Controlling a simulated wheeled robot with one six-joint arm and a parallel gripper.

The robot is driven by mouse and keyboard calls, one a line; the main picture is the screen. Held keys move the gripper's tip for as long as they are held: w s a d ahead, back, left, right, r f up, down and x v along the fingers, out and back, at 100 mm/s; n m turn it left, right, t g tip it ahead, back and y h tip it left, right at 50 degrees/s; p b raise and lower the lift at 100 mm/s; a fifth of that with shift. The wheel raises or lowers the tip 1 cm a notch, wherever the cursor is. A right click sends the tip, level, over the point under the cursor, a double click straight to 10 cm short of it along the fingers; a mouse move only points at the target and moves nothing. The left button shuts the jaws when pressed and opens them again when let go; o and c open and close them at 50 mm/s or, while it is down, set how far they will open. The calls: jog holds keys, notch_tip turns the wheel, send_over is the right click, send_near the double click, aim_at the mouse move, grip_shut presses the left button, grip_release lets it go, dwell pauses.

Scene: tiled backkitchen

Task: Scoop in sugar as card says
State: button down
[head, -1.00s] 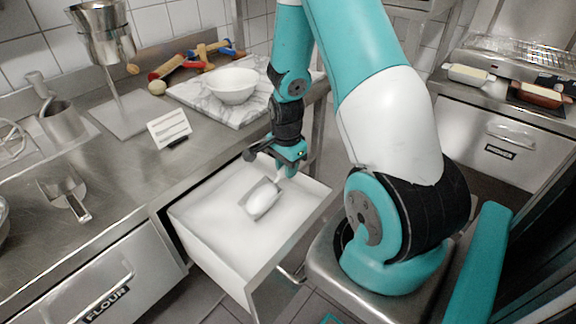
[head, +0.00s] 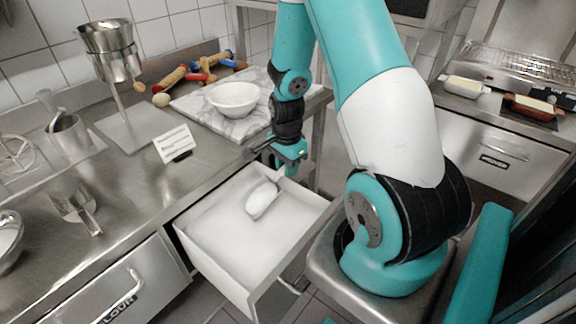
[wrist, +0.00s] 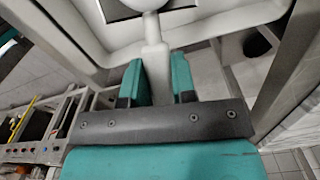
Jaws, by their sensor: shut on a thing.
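My gripper (head: 281,166) is shut on the handle of a pale scoop (head: 262,198). The wrist view shows the handle (wrist: 155,62) between the two teal fingers. The scoop's pan carries a rounded white heap of sugar. It hangs over the open drawer (head: 210,263), which holds white sugar; the gap between scoop and sugar is hard to judge. A white bowl (head: 233,112) with white contents stands on a marble board (head: 190,105). The card (head: 174,144) stands on the steel worktop; its writing is too small to read.
A second, metal scoop (head: 78,208) lies on the worktop at the left. A steel funnel on a stand (head: 115,60) is behind it. A closed flour drawer (head: 125,290) is beside the open one. Colourful-handled tools (head: 195,75) lie behind the bowl.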

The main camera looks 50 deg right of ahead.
jog(key=shift+r+p, duration=0.7)
jog(key=shift+r, duration=0.4)
notch_tip(320, 180, up, 12)
jog(key=y+p, duration=0.3)
jog(key=p, duration=0.8)
jog(key=shift+f, duration=0.25)
jog(key=shift+f, duration=0.1)
